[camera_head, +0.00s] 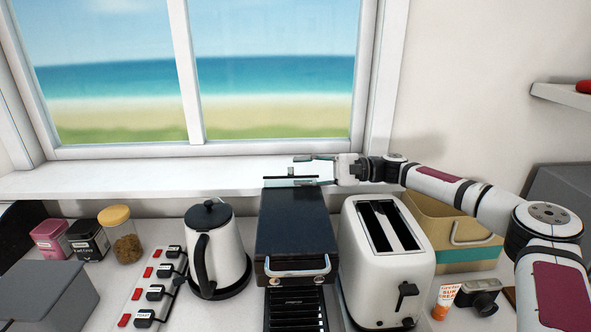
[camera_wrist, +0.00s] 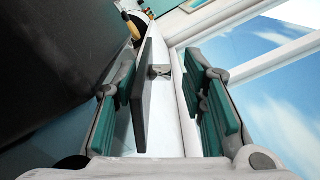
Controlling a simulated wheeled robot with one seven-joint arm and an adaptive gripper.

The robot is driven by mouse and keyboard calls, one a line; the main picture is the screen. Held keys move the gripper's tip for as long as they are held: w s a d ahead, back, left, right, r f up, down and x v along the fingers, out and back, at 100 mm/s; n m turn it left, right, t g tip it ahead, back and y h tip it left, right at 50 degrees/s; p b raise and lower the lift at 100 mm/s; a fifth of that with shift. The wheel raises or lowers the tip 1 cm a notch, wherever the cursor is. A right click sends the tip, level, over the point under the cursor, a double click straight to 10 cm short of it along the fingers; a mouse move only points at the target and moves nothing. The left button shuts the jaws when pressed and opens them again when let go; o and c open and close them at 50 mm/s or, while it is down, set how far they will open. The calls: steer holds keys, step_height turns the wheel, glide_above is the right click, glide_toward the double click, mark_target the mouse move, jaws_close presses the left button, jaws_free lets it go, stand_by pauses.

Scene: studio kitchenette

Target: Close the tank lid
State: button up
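The black coffee machine (camera_head: 293,225) stands on the counter below the window. The tank lid (camera_wrist: 147,92), a thin dark slab, stands raised in the wrist view, between my finger pads. In the head view my gripper (camera_head: 314,169) reaches in from the right, over the machine's back edge by the sill. In the wrist view my gripper (camera_wrist: 168,108) is open, with teal pads on either side of the lid. A gap shows on both sides, wider on the right. The tank opening is hidden in both views.
A white kettle (camera_head: 222,250) stands left of the machine and a white toaster (camera_head: 385,270) right of it, both close. A beige bread box (camera_head: 452,232) sits under my arm. The window sill (camera_head: 130,180) runs behind the machine.

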steer(key=shift+a, duration=1.15)
jaws_close()
stand_by(0.5)
jaws_free()
steer(key=shift+d, duration=0.15)
steer(key=d, duration=1.1)
steer(key=shift+d, duration=0.4)
